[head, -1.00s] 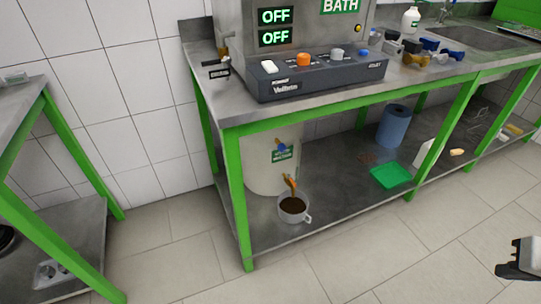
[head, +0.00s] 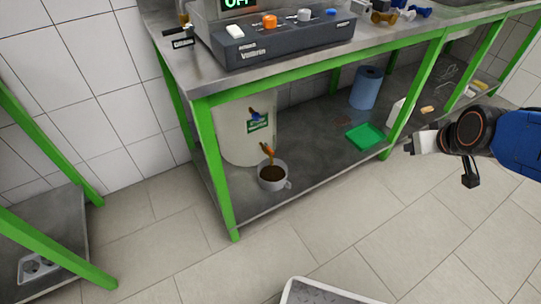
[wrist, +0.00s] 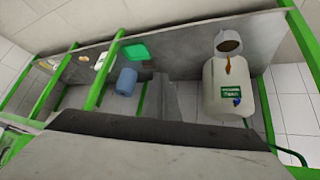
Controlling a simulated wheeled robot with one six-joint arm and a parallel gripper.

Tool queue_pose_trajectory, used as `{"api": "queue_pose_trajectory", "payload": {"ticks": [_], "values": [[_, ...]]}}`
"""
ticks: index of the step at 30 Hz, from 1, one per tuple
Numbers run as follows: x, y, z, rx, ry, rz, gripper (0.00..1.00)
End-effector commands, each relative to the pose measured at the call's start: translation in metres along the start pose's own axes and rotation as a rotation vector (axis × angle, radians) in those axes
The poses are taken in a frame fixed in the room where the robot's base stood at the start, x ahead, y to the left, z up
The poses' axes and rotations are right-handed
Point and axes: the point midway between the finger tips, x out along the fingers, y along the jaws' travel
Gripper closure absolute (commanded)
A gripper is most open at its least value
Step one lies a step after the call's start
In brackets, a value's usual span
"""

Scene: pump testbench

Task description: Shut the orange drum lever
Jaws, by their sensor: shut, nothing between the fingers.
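The cream drum (head: 232,135) stands on the lower shelf of the bench, at the left end. Its orange lever (head: 268,151) sits low on the front, above a grey mug (head: 272,182) holding dark brown contents. A blue lever (head: 253,113) is higher on the drum. In the wrist view the drum (wrist: 222,95) appears upside down at the right, with the orange lever (wrist: 228,66) small beside the mug (wrist: 228,33). The lever's exact setting is too small to tell. My gripper (head: 415,143) is shut and empty, well right of the drum and apart from it.
Green bench legs (head: 212,165) flank the shelf opening, with the bench top (head: 190,75) above.

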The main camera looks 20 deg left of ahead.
Motion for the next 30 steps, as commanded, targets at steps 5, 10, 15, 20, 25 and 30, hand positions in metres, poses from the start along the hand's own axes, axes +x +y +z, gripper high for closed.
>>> {"api": "queue_pose_trajectory", "payload": {"ticks": [5, 10, 15, 20, 25, 30], "values": [[0.037, -0.019, -0.024, -0.073, 0.052, -0.019, 1.0], [0.07, -0.038, -0.045, -0.141, 0.106, -0.031, 1.0], [0.102, -0.061, -0.062, -0.208, 0.161, -0.039, 1.0], [0.131, -0.084, -0.075, -0.27, 0.213, -0.042, 1.0], [0.161, -0.11, -0.085, -0.335, 0.267, -0.043, 1.0], [0.19, -0.138, -0.091, -0.401, 0.322, -0.039, 1.0]]}}
